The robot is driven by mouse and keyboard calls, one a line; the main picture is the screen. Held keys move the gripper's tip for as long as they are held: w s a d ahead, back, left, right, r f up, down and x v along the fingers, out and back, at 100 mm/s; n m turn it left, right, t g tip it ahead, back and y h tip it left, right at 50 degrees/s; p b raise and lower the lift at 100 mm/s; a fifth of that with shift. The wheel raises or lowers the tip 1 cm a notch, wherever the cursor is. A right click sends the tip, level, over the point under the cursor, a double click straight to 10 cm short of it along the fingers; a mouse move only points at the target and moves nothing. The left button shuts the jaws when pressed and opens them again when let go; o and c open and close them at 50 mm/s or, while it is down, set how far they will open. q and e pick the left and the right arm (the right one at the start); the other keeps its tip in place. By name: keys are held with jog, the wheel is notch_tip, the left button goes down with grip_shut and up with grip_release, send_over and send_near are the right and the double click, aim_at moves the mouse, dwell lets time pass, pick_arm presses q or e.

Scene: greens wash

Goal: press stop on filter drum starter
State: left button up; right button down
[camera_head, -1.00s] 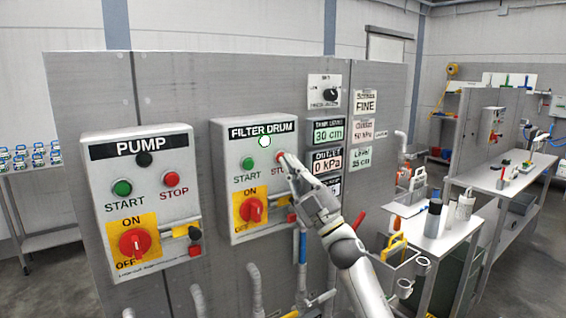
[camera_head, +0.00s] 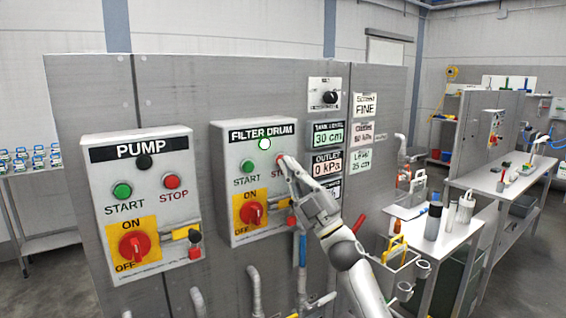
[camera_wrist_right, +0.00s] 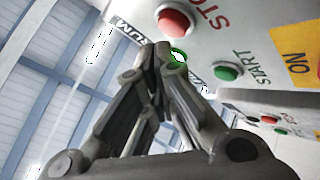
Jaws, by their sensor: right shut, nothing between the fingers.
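The grey FILTER DRUM starter box (camera_head: 226,150) is on the panel, with a green START button (camera_head: 247,165) and a white lamp with a green rim (camera_head: 264,144). Its red STOP button (camera_head: 280,159) is largely hidden behind my right fingertips. My right gripper (camera_head: 286,164) is shut and empty, its tips at the button. In the right wrist view the red STOP button (camera_wrist_right: 174,21) appears just above the closed fingertips (camera_wrist_right: 159,55); I cannot tell whether they touch it. The START button (camera_wrist_right: 227,71) is to their right. My left gripper is out of view.
The similar PUMP starter box (camera_head: 143,200) is to the left. The FILTER DRUM's red rotary switch (camera_head: 252,212) is below its buttons. Displays (camera_head: 327,134) are to the right. Pipes (camera_head: 255,290) stand below, and a bench (camera_head: 440,235) with bottles is at right.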

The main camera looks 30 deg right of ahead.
jog(key=shift+w, duration=0.15)
dwell(0.4)
jog(key=shift+w, duration=0.3)
jog(key=shift+w+b, duration=0.35)
jog(key=shift+w, duration=0.05)
dwell(0.7)
jog(key=shift+s, duration=0.85)
jog(key=shift+s+d+p, duration=0.2)
jog(key=shift+s+p, duration=0.45)
jog(key=shift+s, duration=1.85)
